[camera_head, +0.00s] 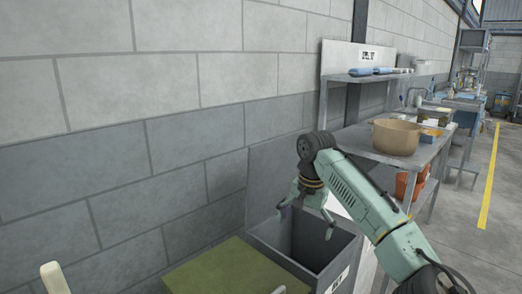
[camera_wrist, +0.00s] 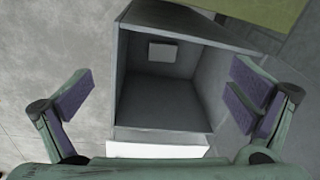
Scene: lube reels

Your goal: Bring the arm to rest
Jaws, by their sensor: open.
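My gripper (camera_head: 306,213) is open, with its fingers pointing down over an open grey bin (camera_head: 340,246) in the head view. In the wrist view my gripper (camera_wrist: 160,100) shows its two purple-padded fingers spread wide apart, with nothing between them. The bin (camera_wrist: 122,90) lies below and between the fingers. A small pale flat item (camera_wrist: 163,52) shows inside the bin in the wrist view; I cannot tell what it is. My arm reaches in from the lower right and is bent at the wrist.
A grey block wall (camera_head: 150,100) runs along the left. An olive-green surface (camera_head: 235,270) lies left of the bin. A metal workbench (camera_head: 425,152) holds a tan pot (camera_head: 396,138), with an upper shelf (camera_head: 365,77) behind. The floor (camera_head: 465,240) on the right is clear beside a yellow line.

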